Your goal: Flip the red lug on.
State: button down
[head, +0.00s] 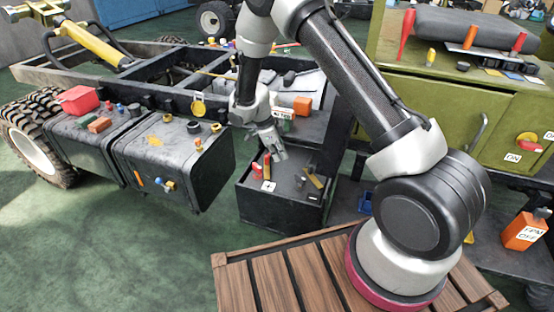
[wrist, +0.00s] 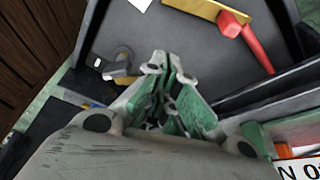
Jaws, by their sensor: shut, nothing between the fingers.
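The red lug (head: 267,164) stands near a white label with a plus sign on top of the dark battery box (head: 283,217). In the wrist view the red lug (wrist: 255,43) lies at upper right, against a brass-coloured bar (wrist: 195,9). My gripper (head: 281,154) is just above the box, to the right of the red lug in the head view. It also shows in the wrist view (wrist: 166,66), with its fingers together and empty, apart from the lug. Whether the lug touches its post cannot be told.
A second brass-coloured piece (head: 316,181) and a dark clamp (wrist: 118,64) are on the box's other side. A labelled plate (head: 282,114) and an orange block (head: 302,105) are behind my gripper. A black tank (head: 172,163) stands left; a slatted wooden platform (head: 263,279) is in front.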

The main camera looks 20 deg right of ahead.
aim_at(277, 177)
jog(key=x, duration=0.8)
jog(key=shift+s+f, duration=0.1)
jog(key=shift+f, duration=0.3)
jog(key=a, duration=0.3)
jog(key=shift+w+r, duration=0.2)
jog(key=shift+w, duration=0.15)
jog(key=shift+w+a, duration=0.1)
jog(key=shift+a, duration=0.35)
jog(key=shift+a, duration=0.6)
jog(key=shift+d, duration=0.1)
